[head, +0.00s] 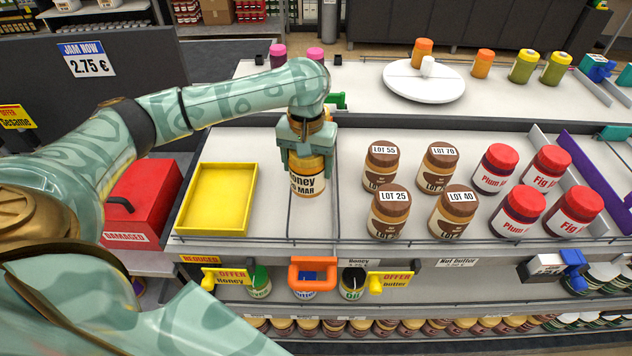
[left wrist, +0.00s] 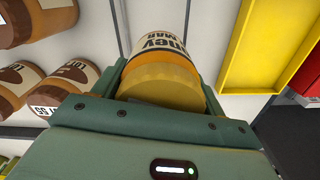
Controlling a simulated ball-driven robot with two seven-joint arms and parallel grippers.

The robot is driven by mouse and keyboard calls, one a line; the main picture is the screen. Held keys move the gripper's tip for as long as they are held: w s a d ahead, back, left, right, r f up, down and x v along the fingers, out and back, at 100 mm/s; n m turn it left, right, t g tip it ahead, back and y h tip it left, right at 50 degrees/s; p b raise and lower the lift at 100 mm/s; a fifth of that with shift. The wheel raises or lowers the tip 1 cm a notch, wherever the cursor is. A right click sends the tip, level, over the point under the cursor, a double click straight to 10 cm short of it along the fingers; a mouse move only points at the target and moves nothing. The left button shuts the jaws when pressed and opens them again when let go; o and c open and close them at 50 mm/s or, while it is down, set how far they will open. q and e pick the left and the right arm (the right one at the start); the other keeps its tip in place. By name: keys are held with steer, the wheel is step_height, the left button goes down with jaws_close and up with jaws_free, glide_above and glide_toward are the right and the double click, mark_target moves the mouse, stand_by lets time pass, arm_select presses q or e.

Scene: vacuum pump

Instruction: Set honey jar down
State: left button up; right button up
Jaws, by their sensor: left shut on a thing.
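The honey jar (head: 308,178) is amber with a white label reading "Honey" and "MAR". It is upright at the front of the white shelf, between the yellow tray and the nut butter jars. My left gripper (head: 306,150) is shut on its upper part from above. In the left wrist view the jar (left wrist: 165,75) sits between the fingers of my left gripper (left wrist: 162,88). I cannot tell whether the jar's base touches the shelf. My right gripper is not in view.
An empty yellow tray (head: 217,200) lies left of the jar, with a red "DAMAGED" box (head: 140,203) beyond it. Brown-lidded nut butter jars (head: 389,213) stand close on the right, then red-lidded jars (head: 519,211). A thin wire rail runs along the shelf's front edge.

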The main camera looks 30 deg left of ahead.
arm_select(q)
steer(key=shift+w+d+f+b, duration=0.2)
steer(key=shift+w+f+b, duration=0.15)
steer(key=shift+w+f, duration=0.55)
step_height(320, 180, down, 4)
steer(key=shift+r+b, duration=0.1)
steer(key=shift+b, duration=1.1)
steer(key=shift+w+r, duration=0.1)
steer(key=shift+p, duration=0.3)
steer(key=o, duration=1.3)
step_height(320, 180, up, 12)
steer(key=p, duration=0.5)
